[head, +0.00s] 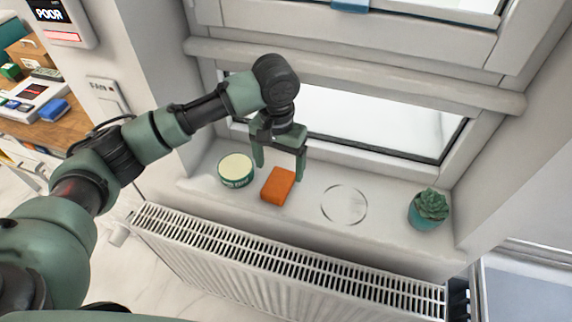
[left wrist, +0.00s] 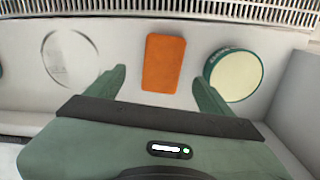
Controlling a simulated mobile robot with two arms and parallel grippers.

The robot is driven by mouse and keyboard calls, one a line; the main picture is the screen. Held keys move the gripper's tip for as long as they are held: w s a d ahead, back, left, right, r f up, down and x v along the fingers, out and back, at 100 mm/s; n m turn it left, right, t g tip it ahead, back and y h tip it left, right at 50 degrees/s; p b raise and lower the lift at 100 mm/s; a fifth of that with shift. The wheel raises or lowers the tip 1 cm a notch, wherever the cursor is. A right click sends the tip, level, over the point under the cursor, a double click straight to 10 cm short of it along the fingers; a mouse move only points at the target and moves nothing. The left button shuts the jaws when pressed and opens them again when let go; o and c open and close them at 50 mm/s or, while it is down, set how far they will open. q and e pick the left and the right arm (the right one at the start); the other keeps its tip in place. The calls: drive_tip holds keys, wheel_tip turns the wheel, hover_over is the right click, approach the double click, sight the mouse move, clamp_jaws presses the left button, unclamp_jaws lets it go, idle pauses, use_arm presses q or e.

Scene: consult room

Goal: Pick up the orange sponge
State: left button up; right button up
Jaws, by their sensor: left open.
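The orange sponge (head: 278,186) lies flat on the white windowsill (head: 313,211). My left gripper (head: 279,172) is open and empty, with its fingers pointing down above the sill at the window side of the sponge. In the left wrist view the sponge (left wrist: 164,63) shows whole, beyond and between the two open fingertips (left wrist: 158,82), and nothing touches it that I can see. My right gripper is not in view.
A round green-and-cream tin (head: 236,169) stands close left of the sponge. A clear round dish or ring (head: 344,205) lies to its right, and a potted succulent (head: 430,209) stands farther right. A radiator (head: 290,262) runs below the sill; the window frame rises behind.

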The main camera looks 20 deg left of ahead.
sight(278, 182)
use_arm(q)
drive_tip(key=shift+w+a+r, duration=0.1)
drive_tip(key=shift+w+a, duration=0.2)
drive_tip(key=shift+w, duration=0.2)
drive_tip(key=shift+s+f, duration=0.1)
drive_tip(key=shift+f, duration=0.15)
drive_tip(key=shift+s+f+p, duration=0.35)
drive_tip(key=shift+f+p, duration=0.05)
drive_tip(key=shift+f, duration=0.2)
drive_tip(key=shift+s+f+p, duration=0.35)
drive_tip(key=shift+f, duration=0.2)
wheel_tip(278, 182, down, 3)
drive_tip(key=shift+w+d+p, duration=0.15)
drive_tip(key=shift+p, duration=0.25)
drive_tip(key=shift+w+f, duration=0.1)
drive_tip(key=shift+f, duration=0.5)
drive_tip(key=c, duration=1.3)
drive_tip(key=shift+c, duration=0.5)
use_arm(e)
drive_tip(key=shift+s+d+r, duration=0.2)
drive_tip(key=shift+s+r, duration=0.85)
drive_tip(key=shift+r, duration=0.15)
